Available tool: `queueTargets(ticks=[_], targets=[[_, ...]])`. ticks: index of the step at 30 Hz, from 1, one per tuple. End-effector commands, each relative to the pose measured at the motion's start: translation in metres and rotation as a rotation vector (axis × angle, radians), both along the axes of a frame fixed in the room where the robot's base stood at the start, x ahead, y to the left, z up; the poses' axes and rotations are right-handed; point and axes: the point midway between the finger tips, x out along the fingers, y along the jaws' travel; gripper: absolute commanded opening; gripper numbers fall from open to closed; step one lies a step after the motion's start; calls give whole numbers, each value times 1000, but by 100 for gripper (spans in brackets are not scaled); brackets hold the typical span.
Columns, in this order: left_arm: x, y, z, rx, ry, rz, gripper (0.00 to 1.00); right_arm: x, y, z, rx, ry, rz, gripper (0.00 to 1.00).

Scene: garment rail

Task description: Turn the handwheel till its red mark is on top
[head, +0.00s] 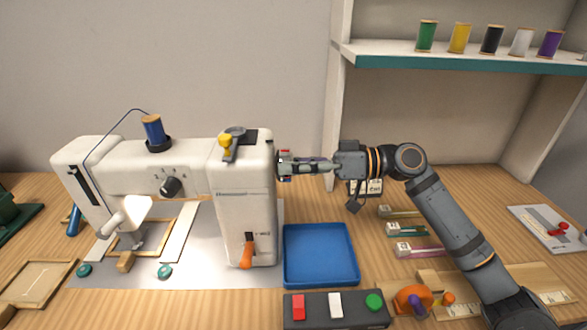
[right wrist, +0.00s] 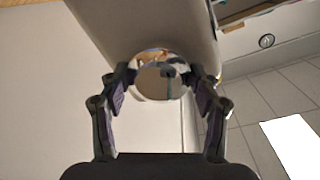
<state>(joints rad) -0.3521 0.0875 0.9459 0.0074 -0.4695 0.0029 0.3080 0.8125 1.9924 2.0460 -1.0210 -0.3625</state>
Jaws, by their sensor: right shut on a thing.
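The white sewing machine (head: 240,200) stands on the wooden table. Its handwheel (head: 283,156) is on the right end of the body, mostly hidden by my right gripper (head: 288,166). A small red patch (head: 285,152) shows at the wheel's upper edge, just above the fingers. In the right wrist view the handwheel (right wrist: 160,84) is a shiny round face between the two fingers, which are shut on its rim from both sides. No red mark can be made out on that mirrored face. My left gripper is not in view.
A blue tray (head: 321,281) lies below my right gripper, and a dark button box (head: 336,309) stands in front of it. A shelf (head: 460,58) with several thread spools is at the upper right.

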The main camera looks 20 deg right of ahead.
Motion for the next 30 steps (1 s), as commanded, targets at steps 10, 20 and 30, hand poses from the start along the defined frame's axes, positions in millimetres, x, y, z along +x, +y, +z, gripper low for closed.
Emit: queueTargets(ticks=[10, 20, 30], targets=[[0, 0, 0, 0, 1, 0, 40, 0, 0, -1, -3, 2, 1, 71], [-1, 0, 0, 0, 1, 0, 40, 0, 0, 0, 0, 1, 0, 85], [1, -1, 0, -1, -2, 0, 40, 0, 0, 41, -1, -7, 2, 85]])
